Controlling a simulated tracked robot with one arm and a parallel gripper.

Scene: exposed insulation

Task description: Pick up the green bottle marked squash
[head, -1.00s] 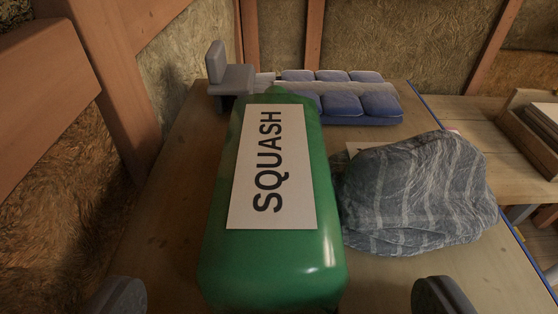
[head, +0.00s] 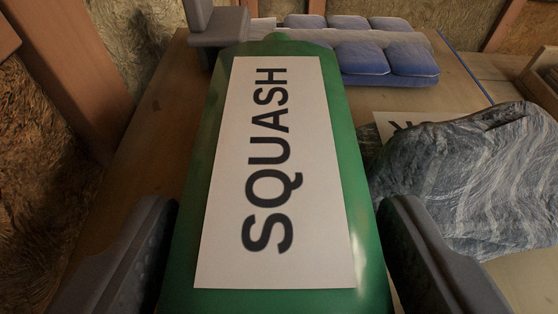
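The green bottle (head: 359,215) fills the middle of the head view, with a white label (head: 275,170) reading SQUASH facing me. It is on the wooden table, and its lower end runs out of the picture. My gripper (head: 285,215) has its two grey fingers apart, one on each side of the bottle. The left finger and the right finger are both close to the bottle's sides. I cannot tell whether either finger touches it.
A grey striped rock (head: 470,180) lies right of the bottle, close to the right finger, with a partly hidden lettered card (head: 397,127) behind it. A blue padded item (head: 385,58) and a grey block-like object (head: 216,25) are behind. Bare table (head: 150,170) lies left.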

